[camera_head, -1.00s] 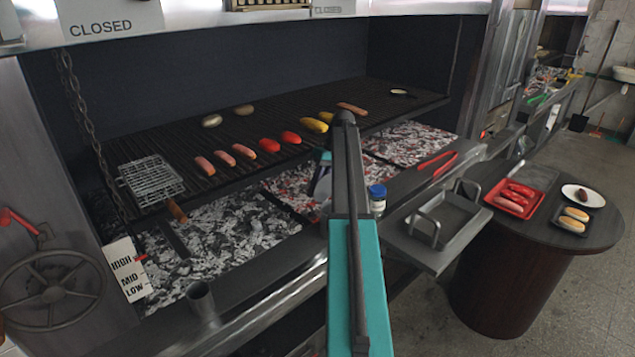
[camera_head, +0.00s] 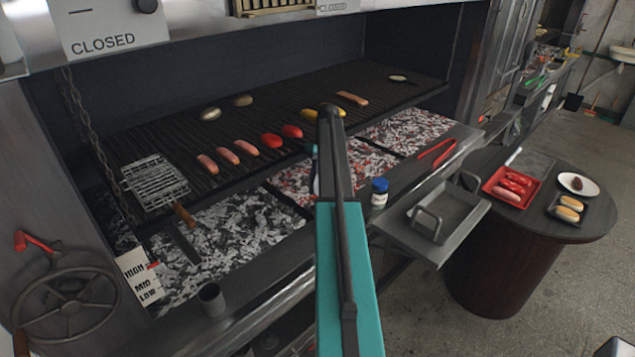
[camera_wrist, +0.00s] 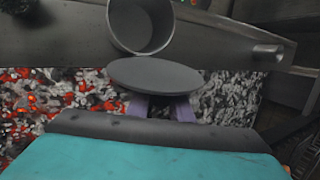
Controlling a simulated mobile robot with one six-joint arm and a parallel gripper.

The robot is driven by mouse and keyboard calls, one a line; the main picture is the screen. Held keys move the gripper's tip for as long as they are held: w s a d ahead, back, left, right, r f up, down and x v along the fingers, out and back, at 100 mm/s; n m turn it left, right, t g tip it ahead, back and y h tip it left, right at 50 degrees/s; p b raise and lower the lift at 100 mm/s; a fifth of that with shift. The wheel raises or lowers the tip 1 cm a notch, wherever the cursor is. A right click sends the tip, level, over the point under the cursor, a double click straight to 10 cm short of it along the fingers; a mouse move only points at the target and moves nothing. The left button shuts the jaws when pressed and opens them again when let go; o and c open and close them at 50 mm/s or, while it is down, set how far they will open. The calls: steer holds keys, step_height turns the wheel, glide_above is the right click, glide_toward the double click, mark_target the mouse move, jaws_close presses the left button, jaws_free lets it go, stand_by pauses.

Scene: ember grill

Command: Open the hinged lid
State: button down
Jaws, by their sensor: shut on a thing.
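In the wrist view a round grey lid (camera_wrist: 155,76) shows as a flat disc beside the mouth of a grey cylindrical cup (camera_wrist: 143,25). The cup's mouth is uncovered and its inside shows. My gripper (camera_wrist: 161,107) has purple fingers reaching under the disc's near edge. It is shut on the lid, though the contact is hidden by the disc. In the head view my arm covers this cup, the lid and most of my gripper.
Red and grey coals (camera_head: 238,232) lie under the grill grate (camera_head: 180,130), which holds sausages and peppers. A blue-capped jar (camera_head: 379,194), a grey tray (camera_head: 447,216) and a round table (camera_head: 545,228) stand right. A small grey cup (camera_head: 211,299) is on the front ledge.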

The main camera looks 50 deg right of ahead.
steer(key=shift+s+d, duration=0.1)
steer(key=shift+d, duration=0.05)
steer(key=c, duration=1.6)
jaws_free()
steer(key=r+p, duration=0.1)
steer(key=s+a+r+p, duration=0.1)
steer(key=r+p, duration=0.1)
steer(key=shift+s+a+r+p, duration=0.2)
steer(key=shift+s+r+p, duration=0.05)
steer(key=shift+r+p, duration=0.15)
steer(key=shift+s+a+r+p, duration=0.2)
steer(key=shift+s+a+p, duration=0.05)
steer(key=shift+s+a, duration=1.4)
steer(key=shift+s+a+r+p, duration=0.15)
steer(key=shift+s+a+p, duration=0.05)
steer(key=shift+s+a, duration=1.45)
steer(key=shift+s+a+r+p, duration=0.25)
steer(key=shift+s+a, duration=1.05)
steer(key=shift+s, duration=0.65)
steer(key=shift+f, duration=0.1)
